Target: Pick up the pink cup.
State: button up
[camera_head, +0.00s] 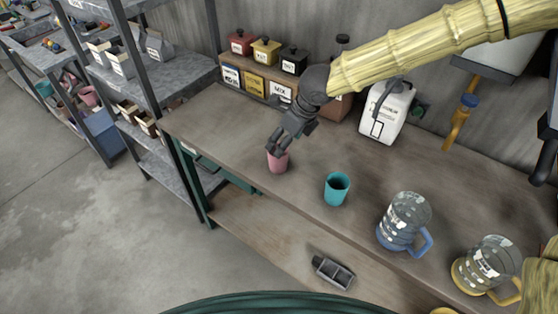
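The pink cup (278,164) stands upright near the front left part of the brown workbench (240,135). My gripper (284,147) points down at the cup from above and behind. Its dark fingers overlap the cup's rim and hide the upper part of the cup. Whether the fingers touch the cup, or are open or closed on it, I cannot tell. A teal cup (337,190) stands upright to the right of the pink cup, clear of my gripper.
A blue-based jug (403,222) and a yellow-based jug (486,265) stand at the right. A white canister (386,112) and labelled boxes (255,82) stand at the back. A grey tray (333,271) lies on the lower shelf. The bench left of the pink cup is clear.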

jog(key=x, duration=0.5)
jog(key=shift+d+f+p, duration=0.15)
jog(key=shift+p, duration=0.25)
jog(key=shift+p+x, duration=0.8)
jog(key=shift+x, duration=1.8)
jog(key=shift+w, duration=0.1)
jog(key=c, duration=0.9)
